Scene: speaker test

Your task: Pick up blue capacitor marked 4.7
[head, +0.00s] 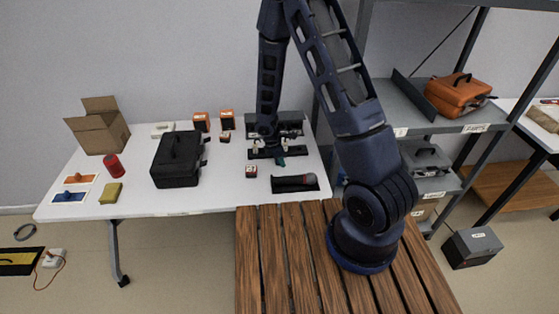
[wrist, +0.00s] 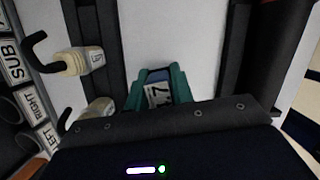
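My gripper (wrist: 158,88) has two teal fingers; its tip also shows low over the table in the head view (head: 280,161). Between the fingers in the wrist view is a small piece with a pale label (wrist: 158,96) reading about "4.7". The fingers stand close on both sides of it. Whether they press on it cannot be told, and its lower part is hidden by my gripper's body. In the head view my arm and gripper hide this spot.
Two cream cylinders with black hooks (wrist: 84,60) (wrist: 100,107) stand left of the fingers. A black panel labelled SUB, RIGHT and LEFT (wrist: 28,95) is farther left. On the white table (head: 140,195) are a black case (head: 178,160), small boxes (head: 251,171) and a dark tray (head: 295,183).

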